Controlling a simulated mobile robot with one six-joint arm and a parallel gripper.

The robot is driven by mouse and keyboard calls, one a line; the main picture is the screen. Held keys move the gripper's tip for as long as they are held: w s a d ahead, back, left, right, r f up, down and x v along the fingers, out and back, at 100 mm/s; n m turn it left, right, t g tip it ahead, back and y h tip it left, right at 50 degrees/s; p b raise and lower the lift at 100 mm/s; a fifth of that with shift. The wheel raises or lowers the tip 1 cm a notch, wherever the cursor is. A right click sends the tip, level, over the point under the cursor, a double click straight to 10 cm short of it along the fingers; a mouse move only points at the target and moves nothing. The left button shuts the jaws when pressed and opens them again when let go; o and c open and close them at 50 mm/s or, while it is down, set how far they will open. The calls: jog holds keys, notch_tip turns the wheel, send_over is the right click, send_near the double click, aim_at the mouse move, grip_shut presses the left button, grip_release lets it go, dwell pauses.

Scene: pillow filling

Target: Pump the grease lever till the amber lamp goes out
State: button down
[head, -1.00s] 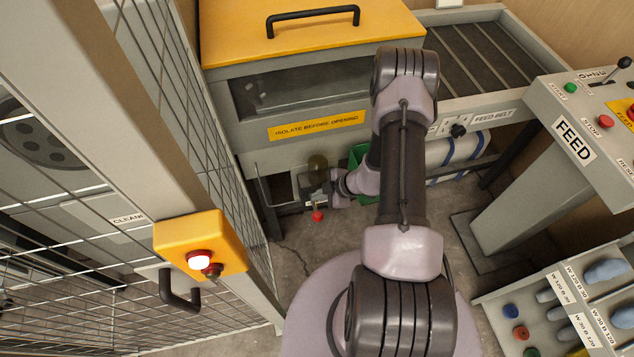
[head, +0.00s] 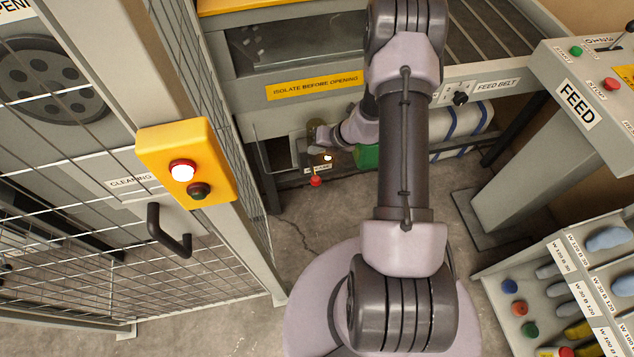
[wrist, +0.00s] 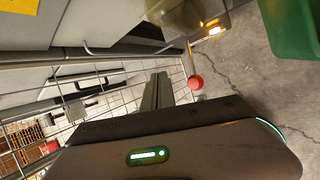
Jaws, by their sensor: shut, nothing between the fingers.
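The grease lever is a thin rod with a red ball knob (head: 316,181), low on the machine front; the knob also shows in the wrist view (wrist: 196,82). The amber lamp (head: 327,157) is glowing; it shows lit in the wrist view (wrist: 215,30), just above the lever. My gripper (wrist: 159,78) has its two fingers together with nothing between them. In the wrist view its tips are left of the red knob, with no contact visible. In the head view my wrist is close above the lever and lamp, and the fingertips are hard to make out.
A green bin (wrist: 290,30) stands to the right of the grease unit. A mesh guard (head: 215,190) with a yellow switch box (head: 187,160), its red light lit, stands on the left. The FEED console (head: 577,100) and a rack of coloured parts are on the right.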

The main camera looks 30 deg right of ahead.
aim_at(317, 177)
jog(key=shift+f, duration=0.1)
jog(key=f+b, duration=0.2)
jog(key=s+f+b, duration=0.1)
jog(key=f+b, duration=0.2)
jog(key=s+f+b, duration=0.1)
jog(key=f+b, duration=0.2)
jog(key=shift+a+f, duration=0.2)
jog(key=shift+a, duration=0.1)
jog(key=shift+f, duration=0.1)
dwell(1.7)
jog(key=shift+s+f+b, duration=0.1)
jog(key=shift+f+b, duration=0.2)
jog(key=shift+b, duration=0.25)
